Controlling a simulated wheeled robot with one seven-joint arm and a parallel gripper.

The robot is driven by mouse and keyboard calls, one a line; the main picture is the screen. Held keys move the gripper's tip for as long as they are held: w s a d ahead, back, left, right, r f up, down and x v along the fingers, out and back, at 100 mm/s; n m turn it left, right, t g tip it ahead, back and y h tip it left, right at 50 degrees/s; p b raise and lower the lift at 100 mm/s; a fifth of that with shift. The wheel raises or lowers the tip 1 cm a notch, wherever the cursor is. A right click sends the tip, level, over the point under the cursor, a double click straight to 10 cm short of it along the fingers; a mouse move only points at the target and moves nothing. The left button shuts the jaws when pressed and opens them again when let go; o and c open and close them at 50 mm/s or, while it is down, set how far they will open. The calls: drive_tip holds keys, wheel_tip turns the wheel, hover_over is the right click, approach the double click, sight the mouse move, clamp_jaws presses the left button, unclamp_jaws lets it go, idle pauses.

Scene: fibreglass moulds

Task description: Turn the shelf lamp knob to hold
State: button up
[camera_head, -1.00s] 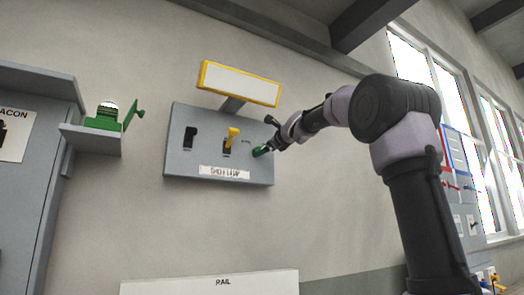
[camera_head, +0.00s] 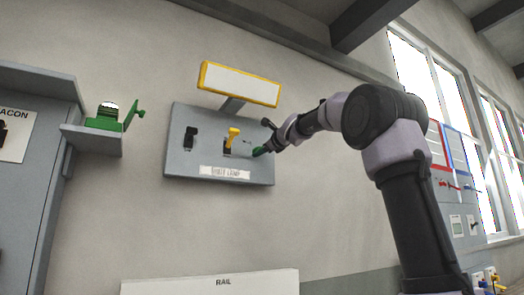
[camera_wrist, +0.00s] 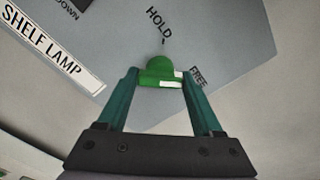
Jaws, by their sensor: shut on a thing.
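The green knob (camera_wrist: 159,68) sits on the grey shelf lamp panel (camera_wrist: 225,30) in the wrist view. HOLD is printed above it with a short tick, and FREE to its right. White marks show on the knob's lower and right side; which label it points at is hard to tell. My gripper (camera_wrist: 160,76) has one teal finger on each side of the knob and is shut on it. In the head view my gripper (camera_head: 262,150) is at the panel's right side and hides most of the knob.
The panel (camera_head: 186,165) also bears a black switch (camera_head: 190,137) and a yellow lever (camera_head: 232,137), left of my gripper. A yellow-framed lamp (camera_head: 239,84) juts out above. A shelf with a green device (camera_head: 104,120) is on the left. A RAIL board (camera_head: 215,284) stands below.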

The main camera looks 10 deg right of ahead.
drive_tip(key=shift+f+n, duration=0.15)
drive_tip(key=shift+n, duration=4.25)
drive_tip(key=shift+f+n, duration=0.1)
drive_tip(key=shift+n, duration=4.3)
drive_tip(key=o, duration=1.4)
drive_tip(key=shift+c, duration=0.2)
drive_tip(key=shift+r, duration=0.1)
